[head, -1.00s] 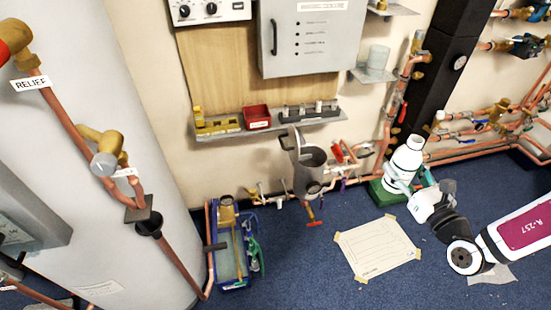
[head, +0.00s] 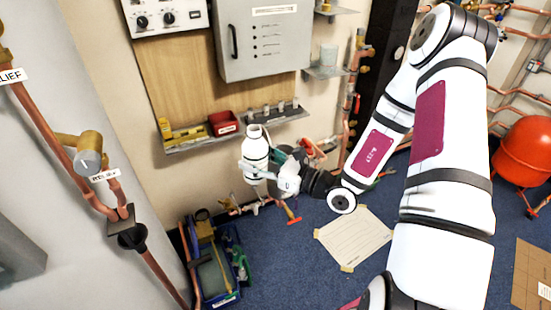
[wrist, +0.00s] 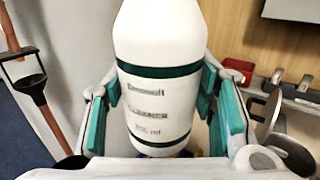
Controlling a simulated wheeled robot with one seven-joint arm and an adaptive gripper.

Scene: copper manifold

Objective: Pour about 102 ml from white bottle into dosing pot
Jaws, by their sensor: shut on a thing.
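The white bottle (head: 256,150) is upright, with dark bands and small dark print; it fills the middle of the wrist view (wrist: 158,85). My gripper (head: 264,174) is shut on it, with teal pads (wrist: 160,110) on both sides of its body. The grey dosing pot is mostly hidden behind the bottle and gripper in the head view. What looks like its round lid (wrist: 268,113) and rim (wrist: 294,156) show right of the bottle in the wrist view. I see no liquid flowing.
Copper pipes and valves run along the wall behind. A blue crate (head: 215,270) stands on the floor at lower left. A paper sheet (head: 354,237) lies on open floor.

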